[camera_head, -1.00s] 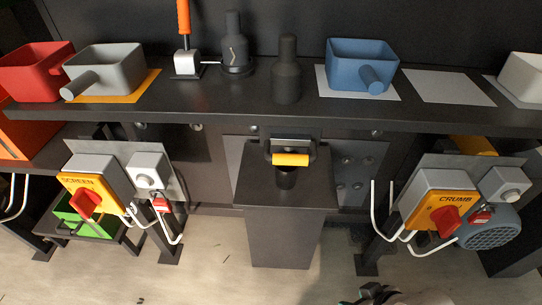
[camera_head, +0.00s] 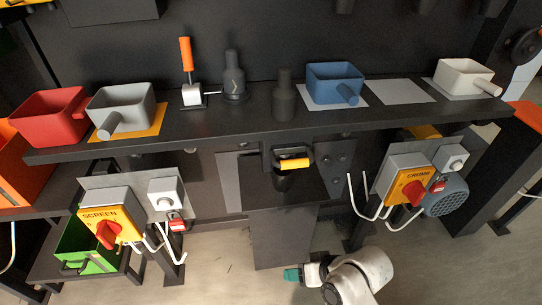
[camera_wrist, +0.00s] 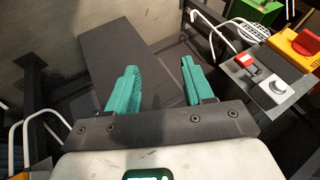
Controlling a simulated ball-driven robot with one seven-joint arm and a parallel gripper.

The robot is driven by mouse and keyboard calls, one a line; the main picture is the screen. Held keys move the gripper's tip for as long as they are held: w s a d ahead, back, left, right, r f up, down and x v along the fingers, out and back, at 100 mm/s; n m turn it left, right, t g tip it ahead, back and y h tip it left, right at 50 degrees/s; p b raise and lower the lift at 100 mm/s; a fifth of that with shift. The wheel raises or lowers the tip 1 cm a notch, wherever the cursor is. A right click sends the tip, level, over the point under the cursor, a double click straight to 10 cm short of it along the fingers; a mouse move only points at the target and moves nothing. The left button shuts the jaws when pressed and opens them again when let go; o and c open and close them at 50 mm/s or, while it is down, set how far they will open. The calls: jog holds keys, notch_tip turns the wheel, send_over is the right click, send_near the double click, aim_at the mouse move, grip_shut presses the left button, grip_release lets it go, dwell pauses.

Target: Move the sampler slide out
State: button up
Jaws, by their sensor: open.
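The sampler slide shows in the head view as a yellow grip (camera_head: 293,164) on a dark bracket at the middle of the station, just under the shelf. A dark round opening or cup sits below the grip. A dark box-like chute (camera_head: 283,235) stands beneath it. My gripper (camera_head: 290,274) is low in the head view, below the slide and apart from it. In the wrist view my gripper (camera_wrist: 160,88) has its two teal fingers well apart with nothing between them. A dark panel (camera_wrist: 115,55) lies beyond the fingers. The yellow grip does not show in the wrist view.
SCREEN switch box (camera_head: 112,215) stands left and CRUMB switch box (camera_head: 408,180) right, both with white bent rods near the chute. The shelf above holds a red bin (camera_head: 48,118), grey scoop (camera_head: 122,104), blue scoop (camera_head: 334,82), white scoop (camera_head: 464,77) and dark bottles.

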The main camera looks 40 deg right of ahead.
jog(key=w+d+r+m+t+p, duration=0.2)
jog(key=w+r+m+t+p, duration=0.3)
jog(key=r, duration=0.4)
jog(key=m+t+h+p, duration=0.4)
jog(key=m+h+p, duration=0.15)
jog(key=m, duration=0.45)
send_near(287, 162)
jog(key=d+f, duration=0.1)
jog(key=d, duration=0.1)
jog(key=p+x, duration=0.1)
jog(key=x, duration=1)
jog(key=shift+w+a+f+y+p, duration=0.2)
jog(key=shift+w+a+y+p, duration=0.05)
jog(key=shift+y+p, duration=0.1)
jog(key=shift+s+a+f, duration=0.1)
jog(key=shift+f, duration=0.05)
grip_shut()
